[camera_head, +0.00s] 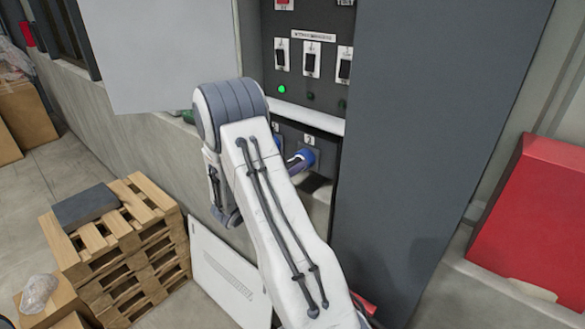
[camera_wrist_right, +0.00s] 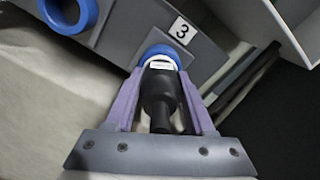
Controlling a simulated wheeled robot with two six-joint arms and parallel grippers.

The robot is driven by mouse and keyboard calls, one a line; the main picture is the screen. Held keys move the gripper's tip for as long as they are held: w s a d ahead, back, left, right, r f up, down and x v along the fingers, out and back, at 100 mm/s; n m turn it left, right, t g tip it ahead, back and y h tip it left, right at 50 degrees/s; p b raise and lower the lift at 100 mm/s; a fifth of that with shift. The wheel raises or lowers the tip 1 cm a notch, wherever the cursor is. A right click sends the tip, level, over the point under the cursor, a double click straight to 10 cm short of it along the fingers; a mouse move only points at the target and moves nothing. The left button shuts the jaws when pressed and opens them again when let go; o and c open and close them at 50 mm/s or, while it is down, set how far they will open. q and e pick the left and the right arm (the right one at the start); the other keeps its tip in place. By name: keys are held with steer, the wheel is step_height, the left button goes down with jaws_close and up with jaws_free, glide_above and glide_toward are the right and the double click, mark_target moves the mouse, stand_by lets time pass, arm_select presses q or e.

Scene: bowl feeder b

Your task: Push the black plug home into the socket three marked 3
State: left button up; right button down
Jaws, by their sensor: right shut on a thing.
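The black plug (camera_wrist_right: 160,95) is between the purple fingers of my right gripper (camera_wrist_right: 158,88) in the right wrist view, its cable end toward the palm. Its white front band meets the blue ring of socket three (camera_wrist_right: 157,52), under the label marked 3 (camera_wrist_right: 182,30). The plug is in line with the socket; how deep it sits I cannot tell. In the head view socket three (camera_head: 309,156) shows on the grey panel just right of my arm, which hides most of my right gripper. My left gripper is not in view.
Another blue socket (camera_wrist_right: 68,12), open and empty, is left of socket three. Above is a switch panel (camera_head: 312,62) with a lit green lamp (camera_head: 281,89) and a pale ledge (camera_head: 306,115). A wooden pallet stack (camera_head: 130,240) and a red box (camera_head: 535,225) stand to the sides.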

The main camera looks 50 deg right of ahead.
steer(key=shift+d+r, duration=0.1)
steer(key=shift+c, duration=2.2)
jaws_free()
steer(key=shift+o, duration=1.3)
steer(key=shift+d, duration=0.1)
steer(key=a+b, duration=0.4)
steer(key=a, duration=0.6)
steer(key=shift+s+a+b, duration=0.3)
steer(key=shift+s+b, duration=0.1)
